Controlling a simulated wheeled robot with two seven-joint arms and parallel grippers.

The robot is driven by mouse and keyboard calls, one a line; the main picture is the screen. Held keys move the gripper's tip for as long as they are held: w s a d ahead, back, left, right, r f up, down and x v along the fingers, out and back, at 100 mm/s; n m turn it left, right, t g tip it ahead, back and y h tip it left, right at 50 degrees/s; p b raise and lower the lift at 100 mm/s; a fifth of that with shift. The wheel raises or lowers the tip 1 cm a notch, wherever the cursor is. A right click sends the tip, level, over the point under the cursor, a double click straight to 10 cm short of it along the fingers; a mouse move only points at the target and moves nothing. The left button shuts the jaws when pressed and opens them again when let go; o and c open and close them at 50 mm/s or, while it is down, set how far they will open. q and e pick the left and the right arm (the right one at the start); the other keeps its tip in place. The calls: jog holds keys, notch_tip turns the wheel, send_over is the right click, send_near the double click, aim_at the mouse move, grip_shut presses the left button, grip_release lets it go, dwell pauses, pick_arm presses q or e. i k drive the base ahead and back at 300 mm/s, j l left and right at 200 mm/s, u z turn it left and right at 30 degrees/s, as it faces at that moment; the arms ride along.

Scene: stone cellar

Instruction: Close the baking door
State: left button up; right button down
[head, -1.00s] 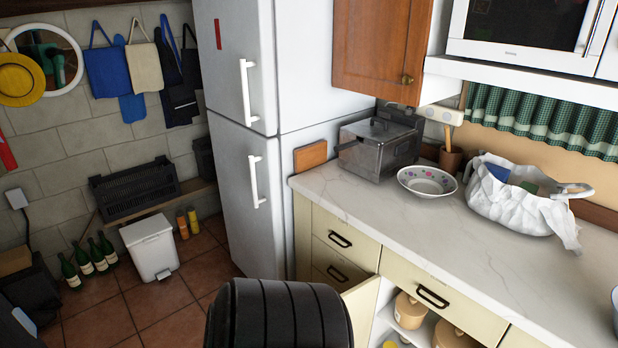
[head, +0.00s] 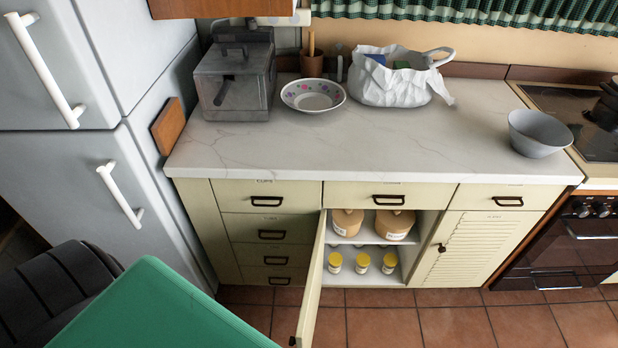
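A cream cabinet door (head: 311,285) stands wide open below the counter in the head view. It is hinged at the left side of an open compartment and swings out toward me. Its dark knob (head: 293,341) is near the bottom edge of the picture. I cannot read a baking label on it. Inside the compartment, two tan canisters (head: 395,224) stand on the upper shelf and several yellow-lidded jars (head: 362,262) stand below. Neither of my grippers is in view.
A green flat-topped thing (head: 160,310) fills the lower left, near the open door. A closed slatted door (head: 487,249) is right of the compartment, then an oven (head: 560,240). Drawers (head: 265,235) are left. The tiled floor (head: 430,325) right of the open door is clear.

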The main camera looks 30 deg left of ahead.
aim_at(308, 303)
jog(key=k+j, duration=0.1)
jog(key=j, duration=0.25)
jog(key=k+j, duration=0.15)
jog(key=j, duration=0.15)
jog(key=k+j, duration=0.1)
jog(key=j, duration=0.25)
jog(key=k+j, duration=0.1)
jog(key=j, duration=0.25)
